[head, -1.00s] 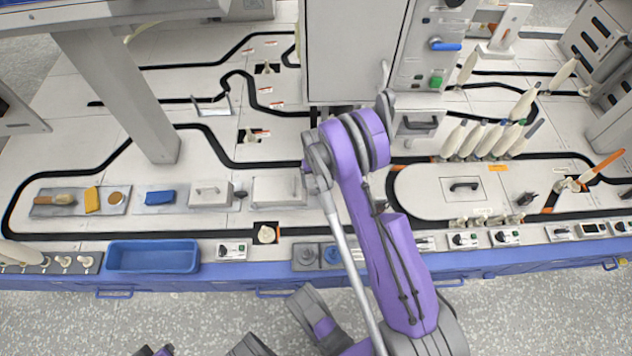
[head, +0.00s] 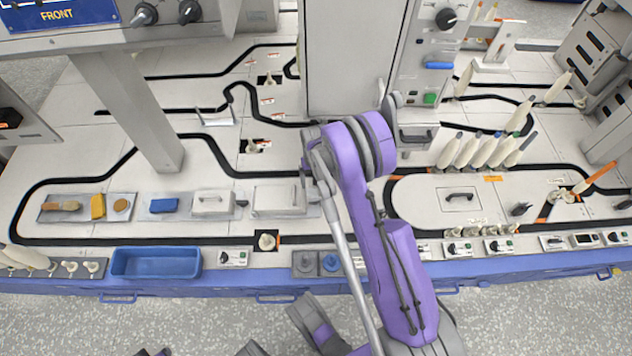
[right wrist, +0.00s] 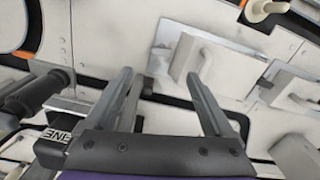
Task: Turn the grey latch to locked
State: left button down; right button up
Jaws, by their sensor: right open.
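My right gripper (right wrist: 160,80) is open and empty in the right wrist view, its two grey fingers apart. In the head view its fingers are hidden behind my purple right arm. A pale lidded box with a handle (right wrist: 205,68) lies just beyond the right finger; it also shows in the head view (head: 280,200). A small light grey piece (right wrist: 161,61) sits at the box's end, in line with the gap between the fingers. I cannot tell surely whether it is the grey latch or how it is turned. My left gripper is not in view.
A second lidded box (head: 210,203) stands to the left. A blue tray (head: 156,276) lies at the front edge. A tall grey cabinet (head: 350,60) rises behind my arm, with a control panel (head: 428,50). Several pale bobbins (head: 485,152) stand at the right.

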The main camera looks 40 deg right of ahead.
dwell(0.3)
jog(key=shift+r, duration=0.1)
notch_tip(320, 180, up, 11)
jog(key=p, duration=0.2)
dwell(0.5)
